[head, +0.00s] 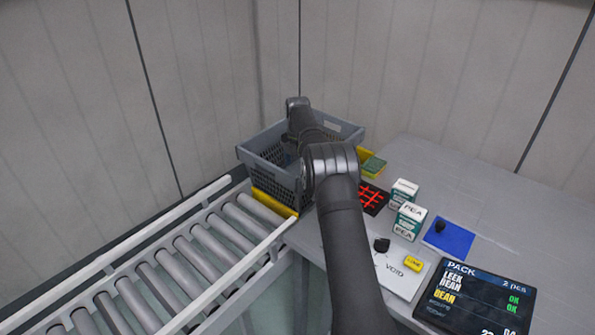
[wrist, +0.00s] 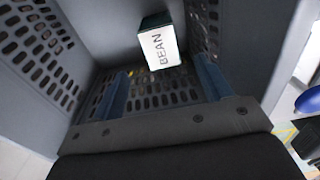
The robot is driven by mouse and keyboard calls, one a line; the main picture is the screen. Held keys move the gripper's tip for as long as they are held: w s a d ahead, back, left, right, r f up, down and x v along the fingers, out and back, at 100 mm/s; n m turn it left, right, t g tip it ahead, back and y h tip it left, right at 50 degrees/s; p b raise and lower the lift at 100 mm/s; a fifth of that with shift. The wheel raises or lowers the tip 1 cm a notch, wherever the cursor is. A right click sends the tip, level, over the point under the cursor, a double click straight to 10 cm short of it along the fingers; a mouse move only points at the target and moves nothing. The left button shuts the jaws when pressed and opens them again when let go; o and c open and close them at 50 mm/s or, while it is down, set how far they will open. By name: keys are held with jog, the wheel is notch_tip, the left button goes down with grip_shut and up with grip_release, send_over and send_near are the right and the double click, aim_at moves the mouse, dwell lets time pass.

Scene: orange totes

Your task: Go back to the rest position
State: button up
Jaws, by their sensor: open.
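My arm reaches over the grey slatted crate (head: 268,172), which stands at the far end of the roller conveyor. In the head view my gripper is hidden by the arm and crate. In the wrist view my gripper (wrist: 163,84) is open, with its two blue fingers apart and nothing between them. It points into the crate, whose perforated wall (wrist: 35,50) shows there. A white and dark green box marked BEAN (wrist: 160,46) lies in the crate beyond the fingertips. It appears apart from the fingers.
The roller conveyor (head: 190,255) runs to the lower left.

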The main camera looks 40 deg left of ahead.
dwell(0.3)
jog(key=shift+f, duration=4.15)
jog(key=shift+f, duration=0.1)
